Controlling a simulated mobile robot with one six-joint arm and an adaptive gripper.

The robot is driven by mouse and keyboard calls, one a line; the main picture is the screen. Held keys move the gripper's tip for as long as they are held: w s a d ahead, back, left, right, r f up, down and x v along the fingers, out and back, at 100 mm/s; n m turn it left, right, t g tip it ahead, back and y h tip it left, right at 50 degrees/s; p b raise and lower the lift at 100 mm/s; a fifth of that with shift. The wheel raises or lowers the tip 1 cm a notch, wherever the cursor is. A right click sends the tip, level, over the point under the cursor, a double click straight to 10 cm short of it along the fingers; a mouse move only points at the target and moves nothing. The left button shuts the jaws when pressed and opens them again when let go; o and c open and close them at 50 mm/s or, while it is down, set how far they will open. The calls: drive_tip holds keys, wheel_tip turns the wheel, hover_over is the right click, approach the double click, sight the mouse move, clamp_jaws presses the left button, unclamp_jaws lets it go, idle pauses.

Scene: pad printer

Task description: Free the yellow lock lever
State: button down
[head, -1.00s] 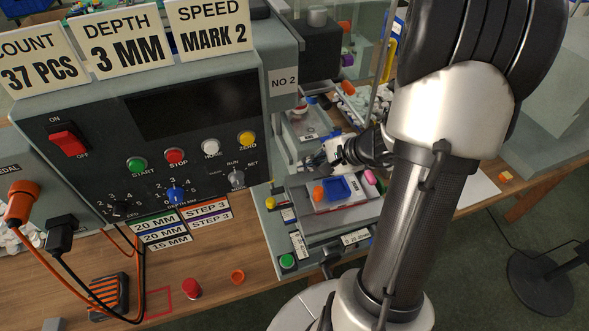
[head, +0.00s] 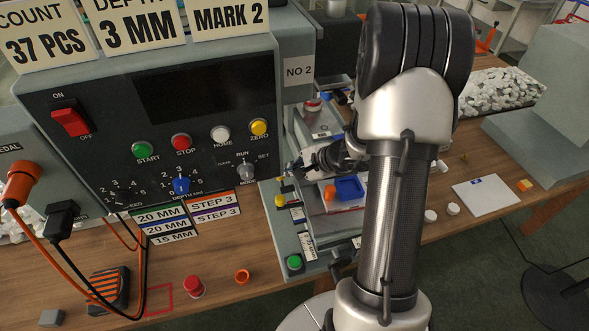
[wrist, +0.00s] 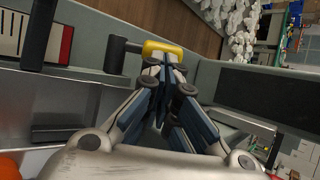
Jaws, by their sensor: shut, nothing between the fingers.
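The yellow lock lever (wrist: 163,48) shows in the wrist view as a yellow, rounded grip at the end of a dark bar, beside a grey wall. My gripper (wrist: 167,75) is shut and empty, with its fingertips just below the yellow grip in the picture. I cannot tell whether they touch it. In the head view my gripper (head: 294,168) points left, close to the console's right side, above the printer's bed. I cannot make out the lever clearly there.
The control console (head: 215,110) stands directly left of my gripper. A blue tray (head: 349,188) and an orange piece (head: 329,192) lie below and right of it. A green button (head: 294,262) is at the bed's front corner.

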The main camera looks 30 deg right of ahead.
drive_tip(key=shift+w+f+g, duration=0.5)
idle(0.4)
